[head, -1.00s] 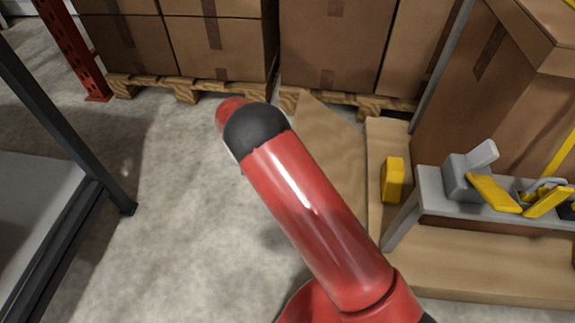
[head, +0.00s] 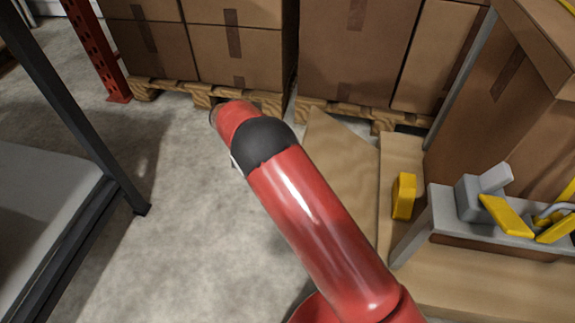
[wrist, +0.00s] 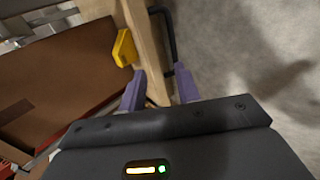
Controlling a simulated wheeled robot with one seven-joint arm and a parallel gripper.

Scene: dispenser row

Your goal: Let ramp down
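A light brown wooden panel (head: 345,160), which looks like the ramp, shows beside my arm in the head view; its lower part is hidden behind the arm. In the wrist view a pale wooden edge (wrist: 147,45) runs down between my fingers, with a black bar handle (wrist: 172,40) along its right side. My gripper (wrist: 160,88) has two purple fingers, spread apart, at the lower end of the handle. The handle's lower end is close to the right finger; I cannot tell whether they touch. My gripper is hidden in the head view.
A yellow block (head: 403,197) stands on the wooden deck at right, near a grey bench (head: 440,215) with grey and yellow parts. Stacked cartons (head: 355,50) on pallets stand behind. A dark-framed rack (head: 100,150) is at left. Bare concrete floor (head: 200,240) lies between.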

